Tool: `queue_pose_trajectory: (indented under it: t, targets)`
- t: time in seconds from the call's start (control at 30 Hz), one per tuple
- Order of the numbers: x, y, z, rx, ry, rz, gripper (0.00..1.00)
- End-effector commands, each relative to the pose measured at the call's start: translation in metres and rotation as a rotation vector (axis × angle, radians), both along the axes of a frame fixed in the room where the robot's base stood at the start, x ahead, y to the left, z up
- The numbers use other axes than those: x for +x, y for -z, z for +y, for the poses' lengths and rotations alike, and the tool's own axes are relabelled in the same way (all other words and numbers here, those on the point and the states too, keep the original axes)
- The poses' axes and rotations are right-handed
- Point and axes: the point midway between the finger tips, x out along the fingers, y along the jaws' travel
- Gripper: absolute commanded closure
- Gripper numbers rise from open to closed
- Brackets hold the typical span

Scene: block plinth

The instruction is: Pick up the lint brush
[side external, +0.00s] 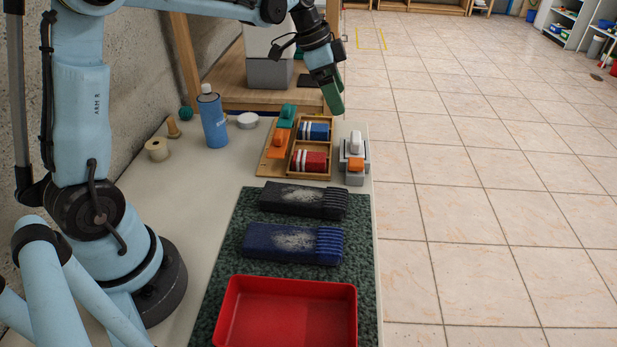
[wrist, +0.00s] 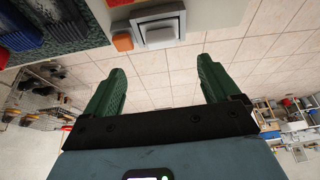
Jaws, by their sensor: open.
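A white-handled item with a dark base, which looks like the lint brush (side external: 355,140), sits on a pale grey block near the table's right edge. It also shows at the top of the wrist view (wrist: 160,34). An orange piece (side external: 355,164) is right beside it and shows left of it in the wrist view (wrist: 122,42). My gripper (side external: 334,103) hangs above the table's far right part, with green fingers. In the wrist view, its fingers (wrist: 161,66) are apart with nothing between them, and the brush lies beyond their tips.
A wooden tray (side external: 262,172) left of the block holds green, orange, blue and red items. Two lint-covered dark cloths (side external: 285,200) (side external: 270,241) lie on a green mat (side external: 222,255) with a red bin (side external: 350,300). A blue bottle (side external: 213,122) stands at left. Floor lies beyond the table's right edge.

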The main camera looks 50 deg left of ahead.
Motion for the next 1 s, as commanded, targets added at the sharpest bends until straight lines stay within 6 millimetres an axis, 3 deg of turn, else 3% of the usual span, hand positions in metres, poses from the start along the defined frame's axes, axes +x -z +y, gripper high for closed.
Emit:
queue_pose_trajectory:
  t: [0.17, 0.5, 0.77, 1.0]
  targets:
    - [0.008, 0.011, 0.001, -0.005, 0.028, 0.0, 0.11]
    - [0.022, 0.059, -0.014, -0.003, 0.027, 0.001, 0.11]
    - [0.027, 0.075, -0.021, -0.003, 0.028, -0.001, 0.11]
    - [0.038, 0.104, -0.034, -0.003, 0.027, -0.001, 0.11]
